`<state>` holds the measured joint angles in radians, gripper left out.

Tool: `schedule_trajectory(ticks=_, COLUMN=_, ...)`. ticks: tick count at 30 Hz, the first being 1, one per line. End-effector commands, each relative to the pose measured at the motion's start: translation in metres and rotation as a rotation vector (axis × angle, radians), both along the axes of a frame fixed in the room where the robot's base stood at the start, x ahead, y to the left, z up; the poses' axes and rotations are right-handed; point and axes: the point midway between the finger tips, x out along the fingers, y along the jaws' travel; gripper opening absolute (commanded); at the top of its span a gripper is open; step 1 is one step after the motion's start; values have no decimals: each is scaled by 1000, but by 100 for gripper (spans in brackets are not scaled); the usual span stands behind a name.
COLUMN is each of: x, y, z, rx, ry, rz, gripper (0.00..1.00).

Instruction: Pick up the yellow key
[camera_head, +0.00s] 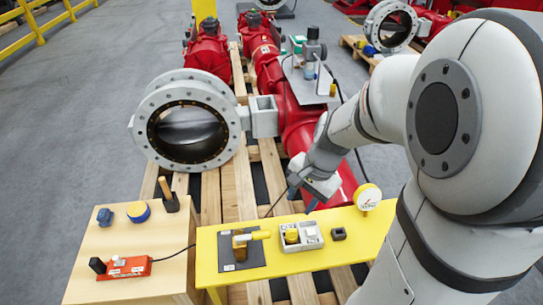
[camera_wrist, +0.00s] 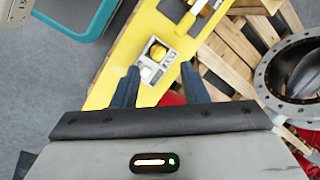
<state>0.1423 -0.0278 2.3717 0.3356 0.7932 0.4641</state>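A yellow table (camera_head: 210,240) carries two yellow pieces. One is a yellow handle-like piece (camera_head: 258,235) on a brass-coloured body, standing on a dark grey plate (camera_head: 257,258). The other is a round yellow knob (camera_head: 291,235) in a light grey box (camera_head: 312,240). I cannot tell for sure which is the yellow key; the handle-like piece looks more like it. My gripper (camera_head: 302,198) is above the table's back edge, open and empty. In the wrist view, my gripper's dark fingers (camera_wrist: 160,75) are apart, with the grey box (camera_wrist: 148,72) and its knob (camera_wrist: 158,53) beyond them.
A black block (camera_head: 338,234) and a round gauge (camera_head: 367,197) are on the table's right side. A wooden table (camera_head: 135,245) at left holds a red device (camera_head: 125,269), a blue-and-yellow knob (camera_head: 138,212) and a wooden-handled tool (camera_head: 168,195). Behind is a large red valve actuator (camera_head: 300,125).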

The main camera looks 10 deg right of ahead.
Motion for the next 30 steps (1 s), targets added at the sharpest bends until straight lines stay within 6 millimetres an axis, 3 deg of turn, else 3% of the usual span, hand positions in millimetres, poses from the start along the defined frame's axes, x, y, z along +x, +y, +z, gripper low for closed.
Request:
schedule_trajectory(ticks=1, x=11, y=-4, z=-35, rx=36, ry=48, rz=-113, gripper=40)
schedule_trajectory(ticks=3, x=23, y=-8, z=-64, rx=79, ry=104, rz=-264, gripper=40)
schedule_trajectory(ticks=9, x=46, y=-21, z=-128, rx=159, ry=228, rz=-597, gripper=40)
schedule_trajectory(ticks=15, x=54, y=-25, z=-154, rx=187, ry=280, rz=-732, gripper=40)
schedule_trajectory(ticks=30, x=54, y=-6, z=-216, rx=187, ry=284, rz=-741, gripper=40)
